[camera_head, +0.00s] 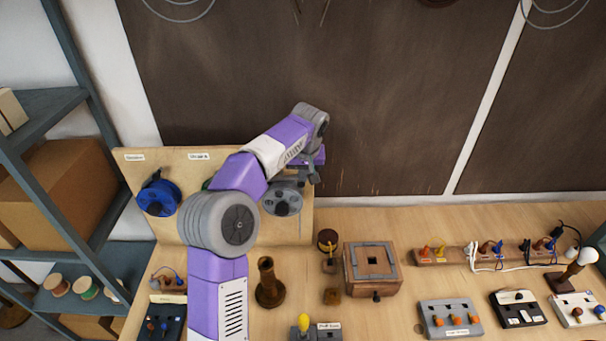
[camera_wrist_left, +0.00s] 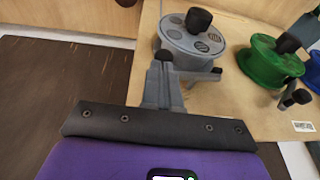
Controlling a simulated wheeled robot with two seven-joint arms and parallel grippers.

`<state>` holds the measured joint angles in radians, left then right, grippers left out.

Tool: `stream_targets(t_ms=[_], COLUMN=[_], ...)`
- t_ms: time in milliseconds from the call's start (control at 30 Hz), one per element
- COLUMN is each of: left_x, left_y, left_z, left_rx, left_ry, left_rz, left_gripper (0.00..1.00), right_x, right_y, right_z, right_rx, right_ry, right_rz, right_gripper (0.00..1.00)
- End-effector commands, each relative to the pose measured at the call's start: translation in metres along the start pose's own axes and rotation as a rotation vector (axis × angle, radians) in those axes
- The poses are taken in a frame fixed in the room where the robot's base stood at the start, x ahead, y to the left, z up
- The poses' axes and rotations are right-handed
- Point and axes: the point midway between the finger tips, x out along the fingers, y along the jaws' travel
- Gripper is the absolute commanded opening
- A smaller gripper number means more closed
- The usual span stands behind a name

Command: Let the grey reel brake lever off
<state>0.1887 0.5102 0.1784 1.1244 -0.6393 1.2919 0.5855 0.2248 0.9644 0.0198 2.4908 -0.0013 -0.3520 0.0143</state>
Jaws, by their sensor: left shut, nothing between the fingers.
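The grey reel (camera_head: 283,199) hangs on the wooden board and is partly behind my left arm in the head view. In the left wrist view, the grey reel (camera_wrist_left: 188,42) shows its round face and black crank knob. Its grey brake lever (camera_wrist_left: 205,75) sticks out below the reel and ends in a small dark tip. My left gripper (camera_wrist_left: 163,58) is shut and empty, beside the reel and close to the lever. I cannot tell whether it touches the lever. In the head view, my left gripper (camera_head: 314,178) is at the board's right edge. My right gripper is out of view.
A blue reel (camera_head: 158,197) and a green reel (camera_wrist_left: 262,60) hang on the same board (camera_head: 140,160). A shelf (camera_head: 40,105) stands left.

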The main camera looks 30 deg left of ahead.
Motion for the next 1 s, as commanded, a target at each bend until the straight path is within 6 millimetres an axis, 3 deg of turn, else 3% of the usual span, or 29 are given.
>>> stream_targets(t_ms=[267,600,1000], left_x=[0.000,0.016,0.016], left_y=[0.000,0.002,0.003], left_z=[0.000,0.009,0.011], left_rx=[0.000,0.000,0.001], left_ry=[0.001,-0.003,-0.013], left_rz=[0.000,-0.003,-0.004], left_gripper=[0.00,0.00,0.00], right_x=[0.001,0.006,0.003], right_y=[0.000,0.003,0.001], right_z=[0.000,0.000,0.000], right_rx=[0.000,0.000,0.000], right_ry=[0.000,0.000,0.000], right_rz=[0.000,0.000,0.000], right_gripper=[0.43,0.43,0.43])
